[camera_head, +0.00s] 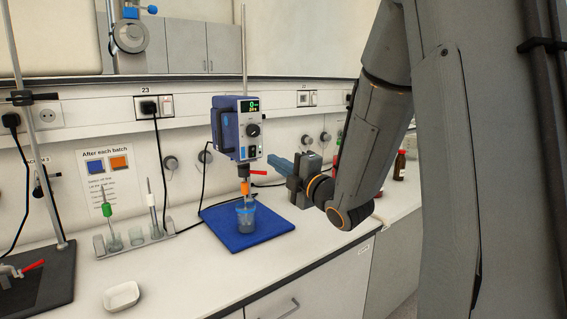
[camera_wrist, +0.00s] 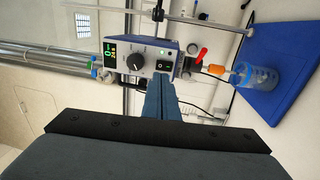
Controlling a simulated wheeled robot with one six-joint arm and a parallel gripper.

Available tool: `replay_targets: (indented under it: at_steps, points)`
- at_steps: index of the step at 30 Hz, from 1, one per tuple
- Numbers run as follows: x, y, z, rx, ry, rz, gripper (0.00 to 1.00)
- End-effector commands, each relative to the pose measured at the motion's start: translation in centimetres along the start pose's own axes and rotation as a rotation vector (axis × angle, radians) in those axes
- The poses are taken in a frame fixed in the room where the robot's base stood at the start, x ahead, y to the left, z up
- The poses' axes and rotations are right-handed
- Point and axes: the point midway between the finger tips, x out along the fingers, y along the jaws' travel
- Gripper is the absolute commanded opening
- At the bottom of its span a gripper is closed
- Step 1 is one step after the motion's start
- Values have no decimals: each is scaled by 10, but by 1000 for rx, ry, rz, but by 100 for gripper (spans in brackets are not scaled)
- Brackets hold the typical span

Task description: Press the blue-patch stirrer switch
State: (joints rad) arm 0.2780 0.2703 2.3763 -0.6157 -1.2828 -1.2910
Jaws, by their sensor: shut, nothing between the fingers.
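The blue stirrer (camera_head: 225,135) with a light front panel hangs on a rod; its display is lit green and yellow. It also shows turned sideways in the wrist view (camera_wrist: 184,62). A dark knob (camera_wrist: 135,62) and a small black switch (camera_wrist: 163,66) are on its panel. The switch (camera_head: 253,152) sits low on the panel in the head view. My gripper (camera_head: 272,160) is shut and empty, its blue fingers pointing at the panel from the right. In the wrist view the fingertips (camera_wrist: 161,77) appear just beside the switch; I cannot tell whether they touch it.
A red lever (camera_head: 258,172) sticks out near the shaft. A tube rack (camera_head: 135,244) and white dish (camera_head: 121,297) are left. A wall sign (camera_head: 110,185) has blue and orange patches. Brown bottles (camera_head: 399,165) stand right.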

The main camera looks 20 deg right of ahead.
Motion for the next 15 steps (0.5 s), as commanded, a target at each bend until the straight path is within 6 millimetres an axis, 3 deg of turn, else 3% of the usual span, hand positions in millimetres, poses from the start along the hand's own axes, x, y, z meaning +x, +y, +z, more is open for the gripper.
replay_targets:
  at_steps: [6,15]
  points:
    - [43,1,-2,1,3,-1,0]
    - [77,1,-1,1,1,0,0]
